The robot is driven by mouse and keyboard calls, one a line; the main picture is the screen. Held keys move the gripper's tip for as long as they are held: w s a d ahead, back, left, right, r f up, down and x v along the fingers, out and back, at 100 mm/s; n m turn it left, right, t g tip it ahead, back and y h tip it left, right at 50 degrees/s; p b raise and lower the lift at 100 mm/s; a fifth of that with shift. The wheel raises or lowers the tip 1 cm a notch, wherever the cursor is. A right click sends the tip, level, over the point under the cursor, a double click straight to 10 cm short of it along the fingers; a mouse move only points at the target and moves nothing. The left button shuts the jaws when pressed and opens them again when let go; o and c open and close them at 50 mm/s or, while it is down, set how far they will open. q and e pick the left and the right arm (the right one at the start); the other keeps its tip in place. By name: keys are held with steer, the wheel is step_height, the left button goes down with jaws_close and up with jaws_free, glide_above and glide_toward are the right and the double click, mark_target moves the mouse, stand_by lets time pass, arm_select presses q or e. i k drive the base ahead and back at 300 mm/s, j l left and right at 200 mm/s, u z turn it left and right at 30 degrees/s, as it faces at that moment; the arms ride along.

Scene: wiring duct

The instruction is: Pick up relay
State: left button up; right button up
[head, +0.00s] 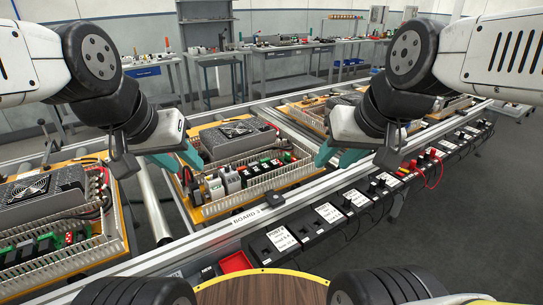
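The middle board (292,182) carries a row of small modules inside white slotted duct. A pale grey module (214,187) stands at the row's left, with another light module (231,179) beside it and dark modules with green and red parts (262,167) to the right. I cannot tell which module is the relay. My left gripper (178,159) is above the board's left edge, its teal fingers apart and empty. My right gripper (337,155) is beyond the board's right side, teal fingers apart and empty. Neither gripper touches a module.
A grey power supply with a fan (232,132) sits behind the modules. Another board (50,215) lies at left. A black strip of labelled ports (325,212) runs along the front rail, with a red bin (236,262) below. A round wooden top (262,290) is nearest me.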

mark_target(256, 171)
steer(key=i+l+z, duration=0.25)
steer(key=i+l, duration=0.45)
steer(key=l, duration=0.1)
